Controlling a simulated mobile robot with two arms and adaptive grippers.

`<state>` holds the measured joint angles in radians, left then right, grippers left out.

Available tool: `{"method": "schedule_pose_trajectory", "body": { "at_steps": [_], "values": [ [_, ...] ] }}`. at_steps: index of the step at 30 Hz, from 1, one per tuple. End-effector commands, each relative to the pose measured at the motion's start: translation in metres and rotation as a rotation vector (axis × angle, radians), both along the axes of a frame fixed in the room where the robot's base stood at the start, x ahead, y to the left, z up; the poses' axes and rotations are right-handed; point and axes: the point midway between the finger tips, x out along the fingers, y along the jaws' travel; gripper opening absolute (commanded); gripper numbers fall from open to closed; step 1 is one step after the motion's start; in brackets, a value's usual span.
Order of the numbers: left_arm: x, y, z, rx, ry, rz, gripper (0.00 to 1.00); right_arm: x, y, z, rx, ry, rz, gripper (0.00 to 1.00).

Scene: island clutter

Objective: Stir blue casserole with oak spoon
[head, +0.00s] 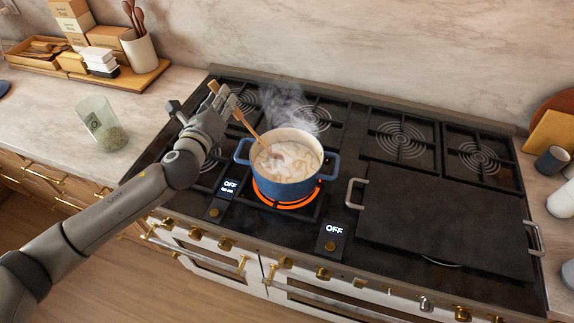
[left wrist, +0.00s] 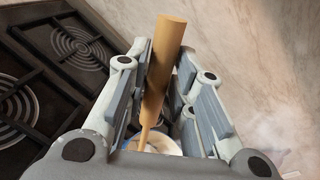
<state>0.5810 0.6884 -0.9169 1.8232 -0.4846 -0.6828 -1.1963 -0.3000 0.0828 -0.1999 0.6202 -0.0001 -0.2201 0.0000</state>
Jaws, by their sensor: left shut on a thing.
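The blue casserole (head: 288,167) stands on a glowing orange burner, filled with a pale, chunky, steaming liquid. The oak spoon (head: 241,119) is tilted, its lower end inside the casserole and its bowl hidden in the liquid. My left gripper (head: 222,106) is shut on the spoon's handle, up and to the left of the casserole. In the left wrist view the handle (left wrist: 164,70) stands between the two fingers, with part of the casserole's pale contents (left wrist: 158,141) below. My right gripper is in neither view.
A black griddle plate (head: 440,225) with metal handles covers the stove's right side. Empty burners (head: 402,139) lie behind. A glass jar (head: 101,124) stands on the left counter. A utensil crock (head: 139,49) and boxes stand at back left; cups (head: 551,160) at right.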

Motion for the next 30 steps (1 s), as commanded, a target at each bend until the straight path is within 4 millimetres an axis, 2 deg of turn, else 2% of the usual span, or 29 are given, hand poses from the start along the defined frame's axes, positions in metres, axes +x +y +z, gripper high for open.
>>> {"method": "schedule_pose_trajectory", "body": {
  "at_steps": [5,19,30],
  "values": [
    [-0.010,0.008,0.001,0.000,-0.001,0.001,0.00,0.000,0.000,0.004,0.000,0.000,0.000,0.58],
    [-0.041,0.006,0.001,0.000,-0.001,0.001,0.00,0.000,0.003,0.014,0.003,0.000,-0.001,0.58],
    [-0.058,-0.016,0.001,-0.002,0.000,0.000,0.00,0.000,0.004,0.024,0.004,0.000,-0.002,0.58]
  ]
}}
